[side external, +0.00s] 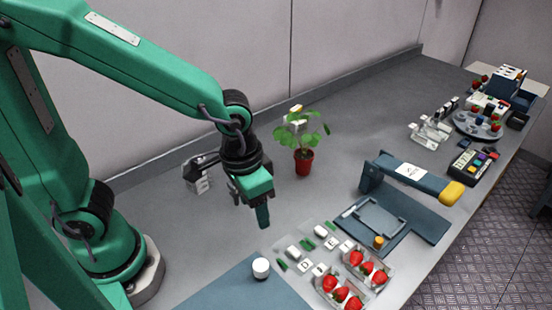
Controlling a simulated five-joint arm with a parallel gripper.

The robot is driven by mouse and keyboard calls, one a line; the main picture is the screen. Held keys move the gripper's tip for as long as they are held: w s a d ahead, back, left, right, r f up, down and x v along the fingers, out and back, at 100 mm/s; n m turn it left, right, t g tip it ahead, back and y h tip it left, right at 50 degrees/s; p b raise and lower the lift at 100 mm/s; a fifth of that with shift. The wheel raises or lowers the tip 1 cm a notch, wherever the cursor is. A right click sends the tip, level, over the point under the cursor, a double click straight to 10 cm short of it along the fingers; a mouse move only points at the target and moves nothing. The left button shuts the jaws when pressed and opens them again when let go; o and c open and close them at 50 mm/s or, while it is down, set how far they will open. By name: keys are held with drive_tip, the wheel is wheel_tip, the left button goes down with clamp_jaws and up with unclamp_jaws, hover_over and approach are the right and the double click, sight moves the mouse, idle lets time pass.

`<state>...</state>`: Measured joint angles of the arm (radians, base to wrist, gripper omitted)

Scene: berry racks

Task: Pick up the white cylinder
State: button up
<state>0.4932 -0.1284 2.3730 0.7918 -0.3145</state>
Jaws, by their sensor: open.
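The white cylinder (261,268) is short and stands upright at the front centre, on or at the edge of a flat blue-grey mat (225,293). My gripper (262,214) hangs from the green arm above the bench and points downward. It is behind and above the cylinder in the picture, apart from it. The jaws are open and nothing shows between them. Their inner faces are mostly hidden from this angle.
A potted plant (303,160) stands behind my gripper. Clear punnets of strawberries (340,293) and small white and green pieces (307,243) lie right of the cylinder. A blue-grey device (412,178) with a yellow end stands farther right.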

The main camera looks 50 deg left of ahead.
drive_tip(key=g, duration=0.1)
hover_over(261, 265)
drive_tip(key=shift+m+y, duration=0.4)
drive_tip(key=f, duration=0.5)
drive_tip(key=shift+w+d+f, duration=0.1)
drive_tip(key=shift+w+f, duration=0.1)
drive_tip(key=shift+w, duration=0.1)
drive_tip(key=shift+f, duration=1.3)
drive_tip(key=shift+s+f, duration=0.1)
drive_tip(key=shift+s+f, duration=0.2)
drive_tip(key=shift+f, duration=2.3)
drive_tip(key=c, duration=1.1)
drive_tip(key=shift+r, duration=0.1)
drive_tip(key=shift+r, duration=1.35)
drive_tip(key=s+d+r, duration=0.1)
drive_tip(key=s+r, duration=0.1)
drive_tip(key=s, duration=0.1)
drive_tip(key=s+d+r, duration=0.1)
drive_tip(key=s+r, duration=0.2)
drive_tip(key=s, duration=0.1)
drive_tip(key=s+d+r, duration=0.2)
drive_tip(key=s+r, duration=0.1)
drive_tip(key=s, duration=0.1)
drive_tip(key=shift+r, duration=0.1)
